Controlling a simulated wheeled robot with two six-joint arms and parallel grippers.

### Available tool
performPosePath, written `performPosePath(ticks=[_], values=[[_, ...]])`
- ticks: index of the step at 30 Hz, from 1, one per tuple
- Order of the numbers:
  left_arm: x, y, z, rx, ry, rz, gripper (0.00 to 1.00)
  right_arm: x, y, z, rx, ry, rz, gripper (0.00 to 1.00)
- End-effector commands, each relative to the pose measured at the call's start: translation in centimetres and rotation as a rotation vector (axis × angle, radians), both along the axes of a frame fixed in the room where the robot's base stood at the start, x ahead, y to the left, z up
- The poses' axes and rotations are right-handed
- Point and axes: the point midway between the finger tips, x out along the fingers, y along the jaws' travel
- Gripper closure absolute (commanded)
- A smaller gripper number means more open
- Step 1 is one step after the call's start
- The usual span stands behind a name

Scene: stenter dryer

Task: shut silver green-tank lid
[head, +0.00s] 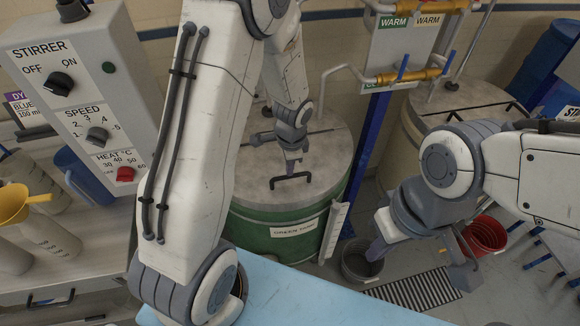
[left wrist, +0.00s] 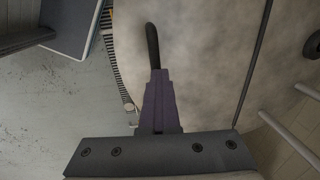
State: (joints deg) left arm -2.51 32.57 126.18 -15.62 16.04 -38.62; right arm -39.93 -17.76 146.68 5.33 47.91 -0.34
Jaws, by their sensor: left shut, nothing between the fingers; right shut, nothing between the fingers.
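The green tank (head: 270,238) stands in the middle of the head view, with a label on its front. Its round silver lid (head: 255,182) lies flat across the top, apparently level with the rim. A black bar handle (head: 291,178) stands near its front edge. My left gripper (head: 290,166) is shut and empty, pointing down just behind the handle. In the left wrist view its purple fingers (left wrist: 158,105) are together and the dark handle (left wrist: 152,45) shows at their tips; I cannot tell if they touch. My right gripper (head: 377,250) is shut and empty, right of the tank.
A second tank (head: 425,120) stands at the right behind my right arm. Warm-water pipes (head: 410,76) rise between the tanks. A grey bucket (head: 360,262), a red bucket (head: 485,235) and a floor grate (head: 415,292) lie right. The stirrer control box (head: 75,90) stands left.

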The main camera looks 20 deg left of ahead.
Motion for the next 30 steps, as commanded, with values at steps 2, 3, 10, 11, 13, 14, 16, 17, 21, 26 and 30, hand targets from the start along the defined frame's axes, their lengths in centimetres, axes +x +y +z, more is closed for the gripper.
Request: performPosePath(ticks=[2, 3, 10, 11, 13, 14, 16, 17, 21, 26, 30], values=[[0.0, 0.0, 0.0, 0.000, 0.000, 0.000, 1.00, 0.0, 0.0, 0.0, 0.000, 0.000, 0.000, 1.00], [0.0, 0.0, 0.0, 0.000, 0.000, 0.000, 1.00, 0.0, 0.0, 0.0, 0.000, 0.000, 0.000, 1.00], [0.0, 0.0, 0.0, 0.000, 0.000, 0.000, 0.53, 0.0, 0.0, 0.0, 0.000, 0.000, 0.000, 1.00], [0.0, 0.0, 0.0, 0.000, 0.000, 0.000, 0.53, 0.0, 0.0, 0.0, 0.000, 0.000, 0.000, 1.00], [0.0, 0.0, 0.0, 0.000, 0.000, 0.000, 0.53, 0.0, 0.0, 0.0, 0.000, 0.000, 0.000, 1.00], [0.0, 0.0, 0.0, 0.000, 0.000, 0.000, 0.53, 0.0, 0.0, 0.0, 0.000, 0.000, 0.000, 1.00], [0.0, 0.0, 0.0, 0.000, 0.000, 0.000, 0.53, 0.0, 0.0, 0.0, 0.000, 0.000, 0.000, 1.00], [0.0, 0.0, 0.1, 0.000, 0.000, 0.000, 0.53, 0.0, 0.0, 0.0, 0.000, 0.000, 0.000, 1.00], [0.0, -0.1, 1.1, 0.001, -0.004, 0.001, 0.53, 0.0, 0.0, -0.1, 0.000, 0.000, 0.000, 1.00], [-0.2, -0.3, 3.8, 0.000, -0.009, 0.001, 0.53, 0.0, 0.0, -0.6, 0.000, 0.000, -0.001, 1.00], [-0.5, -0.5, 6.5, -0.001, -0.008, 0.000, 0.53, 0.0, 0.0, -1.1, 0.000, 0.000, -0.002, 1.00]])
